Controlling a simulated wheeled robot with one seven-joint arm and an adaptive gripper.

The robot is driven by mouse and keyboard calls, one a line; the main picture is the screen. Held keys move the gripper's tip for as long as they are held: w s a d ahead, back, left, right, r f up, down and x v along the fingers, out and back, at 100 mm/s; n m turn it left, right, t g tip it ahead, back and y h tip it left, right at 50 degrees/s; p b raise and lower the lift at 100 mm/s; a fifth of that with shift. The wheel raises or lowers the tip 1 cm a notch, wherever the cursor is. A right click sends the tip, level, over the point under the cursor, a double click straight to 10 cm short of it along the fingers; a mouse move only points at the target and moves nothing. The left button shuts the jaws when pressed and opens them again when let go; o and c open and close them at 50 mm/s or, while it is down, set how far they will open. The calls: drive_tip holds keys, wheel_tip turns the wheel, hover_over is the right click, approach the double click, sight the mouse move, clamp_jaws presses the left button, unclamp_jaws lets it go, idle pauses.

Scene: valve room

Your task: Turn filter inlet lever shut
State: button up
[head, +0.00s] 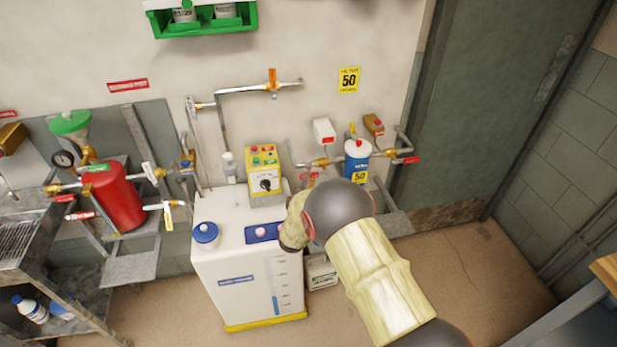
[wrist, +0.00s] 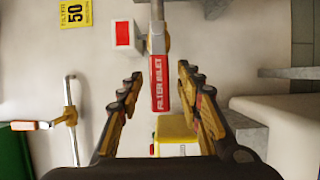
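The red lever labelled FILTER INLET (wrist: 160,84) hangs from a brass valve in the middle of the wrist view. It runs in line with the grey pipe (wrist: 157,11) there. My gripper (wrist: 160,88) is open, with one finger on each side of the lever. A gap shows between the lever and each finger, and how deep the lever sits between them is unclear. In the head view, my arm hides my gripper and covers the area in front of the lever. The brass valve (head: 320,162) shows left of the blue filter canister (head: 357,160).
A white box with a red patch (wrist: 123,34) is close to the left finger. The yellow control box (head: 263,172) stands on the white tank (head: 245,270) below. Another red-handled valve (head: 406,160) is right of the canister. An orange lever (head: 272,78) is higher on the wall.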

drive_tip(key=shift+c, duration=0.6)
drive_tip(key=c, duration=0.8)
clamp_jaws()
